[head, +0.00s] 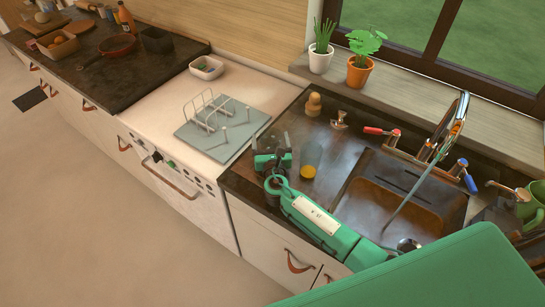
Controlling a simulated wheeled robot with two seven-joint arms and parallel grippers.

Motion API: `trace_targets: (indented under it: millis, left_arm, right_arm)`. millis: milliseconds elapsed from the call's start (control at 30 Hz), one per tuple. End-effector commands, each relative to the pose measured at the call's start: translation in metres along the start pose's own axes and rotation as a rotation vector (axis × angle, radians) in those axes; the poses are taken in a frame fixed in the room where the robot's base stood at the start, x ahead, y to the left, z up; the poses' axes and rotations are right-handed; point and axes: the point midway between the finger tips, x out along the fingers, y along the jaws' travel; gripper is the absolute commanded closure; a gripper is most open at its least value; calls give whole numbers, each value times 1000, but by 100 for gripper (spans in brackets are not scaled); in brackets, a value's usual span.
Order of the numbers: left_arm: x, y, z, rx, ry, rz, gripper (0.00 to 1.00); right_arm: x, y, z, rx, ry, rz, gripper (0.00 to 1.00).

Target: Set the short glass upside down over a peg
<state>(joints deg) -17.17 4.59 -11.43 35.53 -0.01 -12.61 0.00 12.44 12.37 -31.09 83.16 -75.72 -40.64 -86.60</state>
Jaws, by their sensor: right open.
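The short glass (311,154) is see-through, with a yellow-orange patch at its lower end. It stands on the dark counter (330,128) left of the sink. My right gripper (271,150) is open just left of the glass, with a small gap between them; nothing shows between its fingers. A grey drying board (236,140) lies on the white stove top to the left. It carries a wire rack (205,110) and thin upright pegs (224,134), all without a glass. My left gripper is not in view.
A white bowl (206,67) sits behind the board. Two potted plants (360,72) stand on the sill.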

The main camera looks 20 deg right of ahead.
Motion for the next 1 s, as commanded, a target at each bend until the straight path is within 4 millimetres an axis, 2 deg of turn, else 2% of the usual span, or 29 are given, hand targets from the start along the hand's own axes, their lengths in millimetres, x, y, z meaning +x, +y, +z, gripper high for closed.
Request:
trace_targets:
  millis: [267,400,600,800,1000]
  left_arm:
    - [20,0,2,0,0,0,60]
    - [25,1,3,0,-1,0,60]
    - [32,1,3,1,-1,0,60]
    - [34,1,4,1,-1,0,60]
    - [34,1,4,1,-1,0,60]
  right_arm:
    - [-48,1,-2,2,2,1,17]
    - [-81,1,0,2,3,1,17]
    - [-116,1,1,0,3,0,17]
    - [-130,1,3,0,1,0,17]
    - [-132,1,4,-1,1,-1,17]
